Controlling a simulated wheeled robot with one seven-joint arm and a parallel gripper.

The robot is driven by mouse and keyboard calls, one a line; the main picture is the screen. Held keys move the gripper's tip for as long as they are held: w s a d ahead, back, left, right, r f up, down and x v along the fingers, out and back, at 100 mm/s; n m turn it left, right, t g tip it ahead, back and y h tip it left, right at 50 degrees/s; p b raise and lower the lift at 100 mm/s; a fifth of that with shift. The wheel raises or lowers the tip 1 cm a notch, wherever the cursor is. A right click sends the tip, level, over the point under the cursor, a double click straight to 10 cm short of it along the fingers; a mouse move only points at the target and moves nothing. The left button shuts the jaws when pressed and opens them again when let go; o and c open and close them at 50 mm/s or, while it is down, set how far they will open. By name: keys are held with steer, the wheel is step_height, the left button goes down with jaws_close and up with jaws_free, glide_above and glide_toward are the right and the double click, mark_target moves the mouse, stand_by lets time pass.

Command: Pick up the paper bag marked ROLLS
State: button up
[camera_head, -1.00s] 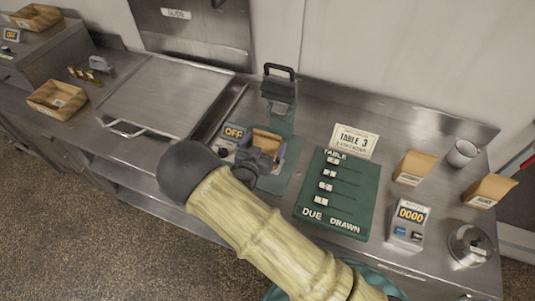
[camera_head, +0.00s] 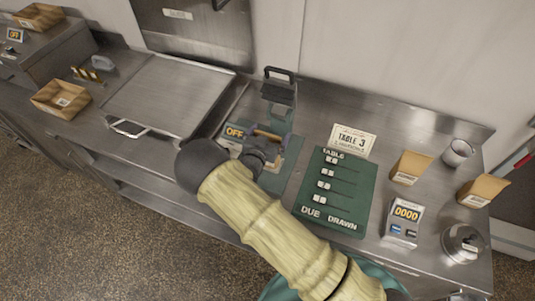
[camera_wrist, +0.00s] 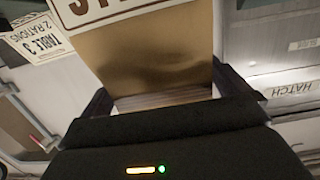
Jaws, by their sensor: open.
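A brown paper bag (camera_wrist: 165,55) fills the upper middle of the wrist view, with a cream label cut off by the frame's top. Only parts of large letters show, one like an S, so I cannot read the full word. My gripper (camera_wrist: 168,88) is open, with one dark finger on each side of this bag; I cannot tell whether they touch it. In the head view my gripper (camera_head: 266,142) is over the green mat left of the green board, and my wrist hides most of the bag. Two more tan bags (camera_head: 412,167) (camera_head: 483,190) stand at the right, labels unreadable.
A green TABLE board (camera_head: 335,192), a TABLE 3 card (camera_head: 351,141), a 0000 counter (camera_head: 404,222), a metal cup (camera_head: 458,152) and a round lidded metal item (camera_head: 462,244) are to the right. A tan box (camera_head: 61,98) is far left.

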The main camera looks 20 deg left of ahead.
steer(key=c, duration=1.3)
steer(key=shift+o, duration=0.2)
steer(key=shift+r, duration=0.1)
step_height(320, 180, up, 10)
steer(key=b, duration=0.4)
